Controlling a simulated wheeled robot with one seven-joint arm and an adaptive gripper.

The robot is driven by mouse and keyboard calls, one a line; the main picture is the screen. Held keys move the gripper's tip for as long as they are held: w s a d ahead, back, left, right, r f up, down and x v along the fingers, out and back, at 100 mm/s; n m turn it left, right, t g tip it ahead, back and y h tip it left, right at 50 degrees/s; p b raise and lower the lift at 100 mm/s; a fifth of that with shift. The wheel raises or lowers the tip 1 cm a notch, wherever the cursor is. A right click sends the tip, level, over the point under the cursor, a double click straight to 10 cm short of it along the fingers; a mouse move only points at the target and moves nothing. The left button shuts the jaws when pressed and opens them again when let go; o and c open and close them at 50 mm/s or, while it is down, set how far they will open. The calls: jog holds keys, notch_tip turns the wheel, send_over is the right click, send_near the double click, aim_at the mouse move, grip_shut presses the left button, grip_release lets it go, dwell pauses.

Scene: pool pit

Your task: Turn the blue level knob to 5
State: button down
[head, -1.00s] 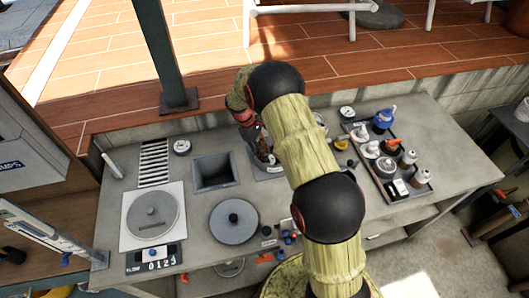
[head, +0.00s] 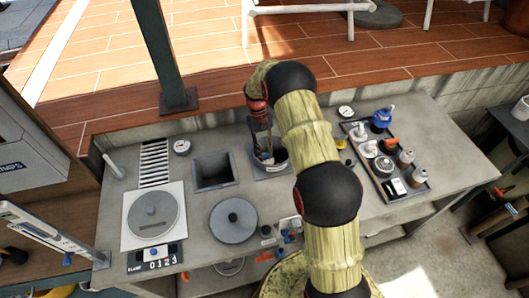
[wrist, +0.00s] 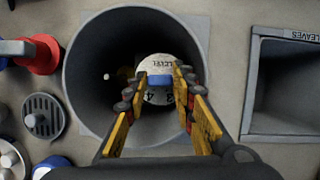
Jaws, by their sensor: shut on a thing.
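The level knob shows in the wrist view as a blue bar (wrist: 160,80) across a round white dial (wrist: 160,64) marked "LEVEL". It sits inside a round grey well (wrist: 88,75). A 4 shows on the dial's near side, with another mark beside it that I cannot read surely. No pointer reading is clear. My gripper (wrist: 161,74) reaches into the well, its yellow fingers closed on either side of the blue bar. In the head view my gripper (head: 265,148) points down into the well, and the knob is too small to make out.
A square bin labelled "LEAVES" (wrist: 290,85) adjoins the well; it is the square opening (head: 213,172) in the head view. A red fitting (wrist: 42,54) and a round drain grate (wrist: 43,115) stand on the other side.

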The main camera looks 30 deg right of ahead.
jog(key=shift+w+m, duration=0.1)
jog(key=shift+m, duration=0.4)
jog(key=shift+y, duration=0.3)
jog(key=c, duration=1.8)
grip_release()
jog(key=shift+o, duration=0.2)
jog(key=v, duration=1.2)
